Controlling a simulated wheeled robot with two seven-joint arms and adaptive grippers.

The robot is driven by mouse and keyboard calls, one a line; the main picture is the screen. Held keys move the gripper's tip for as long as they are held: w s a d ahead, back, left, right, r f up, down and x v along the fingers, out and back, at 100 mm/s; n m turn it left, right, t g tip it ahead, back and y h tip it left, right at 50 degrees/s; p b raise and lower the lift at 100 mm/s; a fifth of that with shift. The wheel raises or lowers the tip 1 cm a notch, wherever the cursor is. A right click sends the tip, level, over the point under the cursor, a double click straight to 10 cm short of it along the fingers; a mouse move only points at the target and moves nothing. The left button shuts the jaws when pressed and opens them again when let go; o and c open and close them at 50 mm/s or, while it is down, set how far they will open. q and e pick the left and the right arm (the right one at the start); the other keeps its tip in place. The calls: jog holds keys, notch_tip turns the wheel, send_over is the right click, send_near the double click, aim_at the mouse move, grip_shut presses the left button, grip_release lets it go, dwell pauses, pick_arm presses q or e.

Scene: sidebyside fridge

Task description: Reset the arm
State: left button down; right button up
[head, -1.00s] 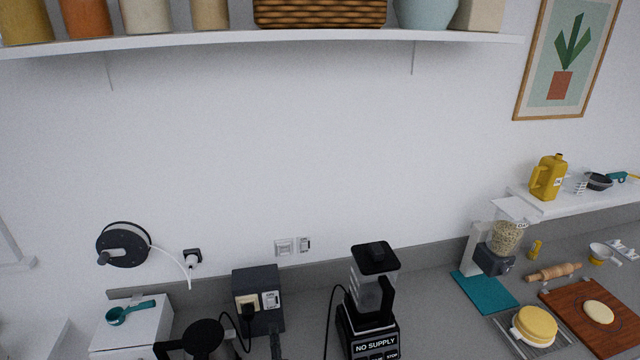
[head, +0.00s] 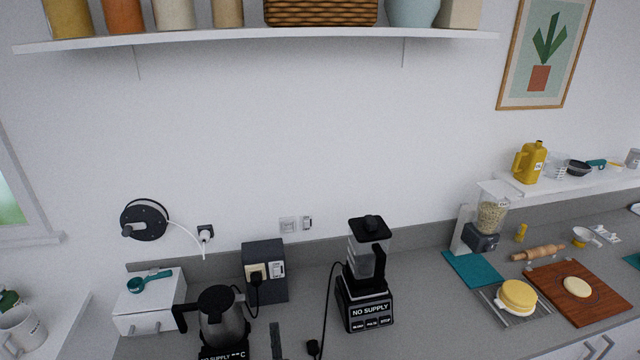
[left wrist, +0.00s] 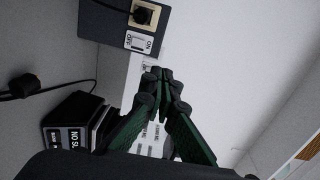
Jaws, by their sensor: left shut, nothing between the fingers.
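My left gripper (left wrist: 163,76) shows in the left wrist view with its dark green fingers together, shut and empty. In the head view a narrow dark piece, apparently its tip (head: 276,340), shows at the bottom edge, between the kettle (head: 222,318) and the blender (head: 367,275). The rest of the left arm is out of the head view. In the left wrist view the fingertips appear below the socket box (left wrist: 125,28), with no contact visible. My right gripper is in neither view.
The socket box (head: 264,270) stands against the wall with a plug in it. A loose plug (head: 313,347) lies by the blender. A white drawer box (head: 150,300) is left of the kettle. A teal mat (head: 473,269) and wooden board (head: 580,290) are to the right.

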pick_arm(q)
jog(key=s+a+f+n+g+y, duration=0.1)
jog(key=s+a+f+n+g, duration=0.35)
jog(key=s+a+f, duration=0.45)
jog(key=s+a+f+n+g, duration=0.45)
jog(key=s+a+f, duration=0.2)
jog(key=a, duration=0.35)
jog(key=s+a+f+n+g+h, duration=0.2)
jog(key=s+f+n, duration=0.1)
jog(key=s, duration=0.6)
jog(key=s+a+f+n+g+h, duration=0.2)
jog(key=s+f+n, duration=0.15)
jog(key=s, duration=0.65)
notch_tip(320, 180, down, 37)
jog(key=s+d+g+b, duration=0.2)
jog(key=b, duration=0.4)
jog(key=s+f+m+g+b, duration=0.1)
jog(key=s+f+b, duration=0.4)
jog(key=s+f, duration=1.4)
notch_tip(320, 180, down, 3)
jog(key=shift+s+a+f, duration=0.15)
jog(key=shift+a, duration=0.1)
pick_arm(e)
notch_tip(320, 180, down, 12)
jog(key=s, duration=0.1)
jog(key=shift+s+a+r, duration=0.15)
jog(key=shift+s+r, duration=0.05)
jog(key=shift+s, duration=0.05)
